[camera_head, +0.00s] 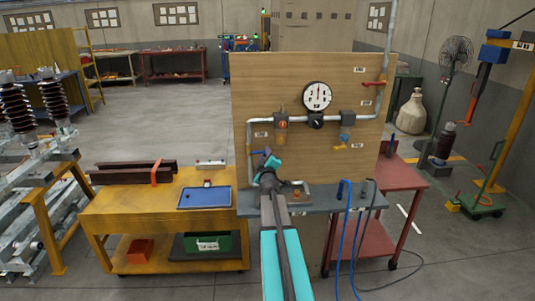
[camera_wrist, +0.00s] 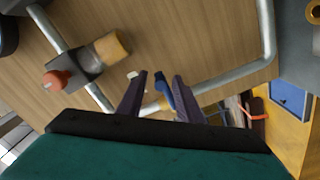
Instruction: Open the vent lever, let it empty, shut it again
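A blue lever (camera_head: 257,152) sits low on the left pipe of the wooden panel. My gripper (camera_head: 268,160) is right at it and partly covers it. In the wrist view, the blue lever (camera_wrist: 163,90) shows between the two dark fingers of my gripper (camera_wrist: 160,95). The fingers are apart, with a gap beside the lever; I cannot tell whether either touches it. A round white gauge (camera_head: 318,95) is at the panel's upper middle. A yellow lever (camera_head: 339,148) and a red lever (camera_head: 374,83) are farther right. The labels are too small to read.
A valve with a red knob (camera_wrist: 55,80) is on the pipe left of my fingers in the wrist view. The grey bench (camera_head: 328,198) lies below the panel. A yellow table with a blue tray (camera_head: 205,197) stands left. Blue hoses (camera_head: 342,225) hang at the right.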

